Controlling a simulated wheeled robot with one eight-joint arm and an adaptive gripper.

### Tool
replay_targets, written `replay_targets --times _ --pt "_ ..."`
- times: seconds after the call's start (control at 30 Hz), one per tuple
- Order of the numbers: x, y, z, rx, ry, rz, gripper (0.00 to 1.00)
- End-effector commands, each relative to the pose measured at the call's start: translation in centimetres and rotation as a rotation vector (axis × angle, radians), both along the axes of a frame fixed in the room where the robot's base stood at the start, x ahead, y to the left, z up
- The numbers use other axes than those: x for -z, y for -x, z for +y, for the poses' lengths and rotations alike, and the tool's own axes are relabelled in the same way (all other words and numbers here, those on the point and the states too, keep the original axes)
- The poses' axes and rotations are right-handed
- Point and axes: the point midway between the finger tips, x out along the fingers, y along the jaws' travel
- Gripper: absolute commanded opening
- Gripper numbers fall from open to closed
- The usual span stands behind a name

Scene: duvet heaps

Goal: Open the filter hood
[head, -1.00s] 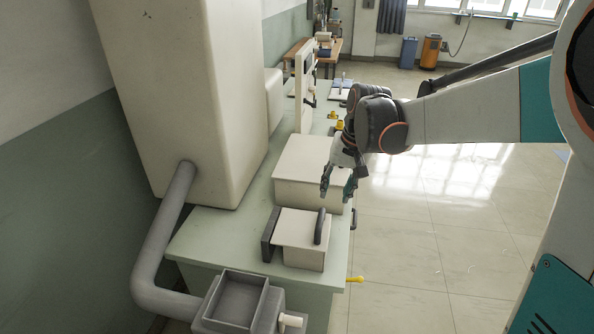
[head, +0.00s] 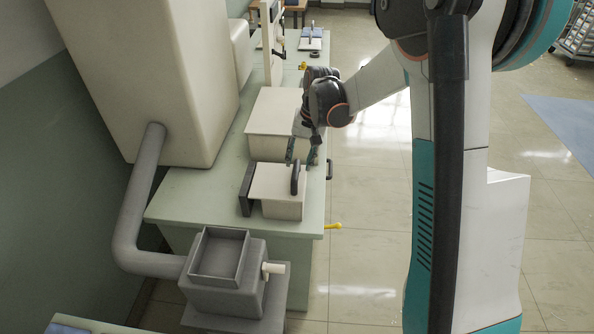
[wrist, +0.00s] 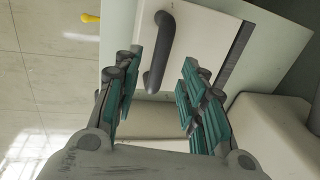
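A small white box with a dark arched handle (head: 295,179), which appears to be the filter hood (head: 275,192), sits on the pale green bench with a dark grey plate along its left side. Its lid looks closed. In the wrist view the white top (wrist: 197,40) and the handle (wrist: 160,55) show ahead of my gripper. My gripper (head: 303,158) is just behind the handle in the head view. Its green-padded fingers (wrist: 163,80) are spread, with the handle seen between them, nearer the left finger. I cannot tell whether they touch it.
A larger white box (head: 280,122) stands behind on the pale green bench (head: 190,195). A tall cream cabinet (head: 150,75) and a grey pipe (head: 133,215) are at the left. A grey open-topped box (head: 222,270) stands in front. A yellow knob (head: 333,226) juts from the bench's right side; floor there is clear.

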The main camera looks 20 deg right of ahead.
Motion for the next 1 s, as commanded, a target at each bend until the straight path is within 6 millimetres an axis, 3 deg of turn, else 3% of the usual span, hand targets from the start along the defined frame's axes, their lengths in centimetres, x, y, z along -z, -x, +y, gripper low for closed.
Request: replay_targets --times 0.1,0.3,0.67,0.7,0.87,1.0 --pt "2.2 -0.2 0.4 -0.001 0.0 0.0 0.38" --pt "4.2 -0.3 0.8 -0.001 0.0 0.0 0.38" --pt "4.6 -0.4 0.9 0.0 0.0 0.0 0.38" --pt "4.6 -0.4 0.9 0.0 0.0 0.0 0.36" --pt "4.6 -0.4 0.9 0.0 0.0 0.0 0.0" --pt "4.6 -0.4 0.9 0.0 0.0 0.0 0.0"
